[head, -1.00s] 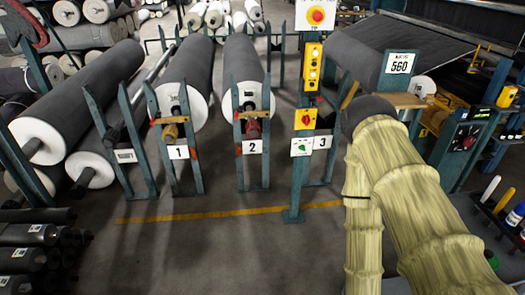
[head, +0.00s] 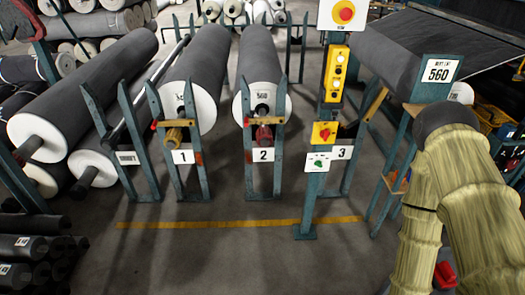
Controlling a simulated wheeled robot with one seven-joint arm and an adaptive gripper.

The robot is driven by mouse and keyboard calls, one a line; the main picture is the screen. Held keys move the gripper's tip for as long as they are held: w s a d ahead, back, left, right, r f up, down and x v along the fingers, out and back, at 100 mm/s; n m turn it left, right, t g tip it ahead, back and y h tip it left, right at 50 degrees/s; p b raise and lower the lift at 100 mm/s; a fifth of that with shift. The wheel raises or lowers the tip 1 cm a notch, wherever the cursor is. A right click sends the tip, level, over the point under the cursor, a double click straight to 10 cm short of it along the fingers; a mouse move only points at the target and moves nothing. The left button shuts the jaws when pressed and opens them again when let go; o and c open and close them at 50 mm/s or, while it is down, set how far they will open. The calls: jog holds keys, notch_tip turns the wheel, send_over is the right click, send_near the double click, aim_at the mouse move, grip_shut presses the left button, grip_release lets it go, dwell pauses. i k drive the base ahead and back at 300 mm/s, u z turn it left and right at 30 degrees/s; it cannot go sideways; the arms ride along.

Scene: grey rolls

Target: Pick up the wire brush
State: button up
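I cannot make out a wire brush in the head view. My arm, in a pale yellow-green ribbed sleeve, fills the lower right and ends at a dark rounded part. No gripper fingers show, so I cannot see whether my gripper is open or shut. My arm hides part of the area at the right, around the rack marked 560 (head: 438,70).
Large grey rolls (head: 262,60) lie on teal stands, with plates marked 1 (head: 183,157), 2 (head: 263,155) and 3 (head: 342,153). A teal post carries a yellow button box (head: 337,73). Smaller rolls (head: 30,247) lie stacked at lower left. The floor before the yellow line (head: 240,224) is clear.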

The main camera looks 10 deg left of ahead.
aim_at(444, 279)
jog(key=i, duration=0.25)
jog(key=u, duration=0.1)
jog(key=k, duration=0.95)
jog(key=u, duration=0.85)
jog(key=i, duration=0.7)
jog(key=z, duration=2.25)
jog(key=i, duration=0.45)
jog(key=z, duration=0.45)
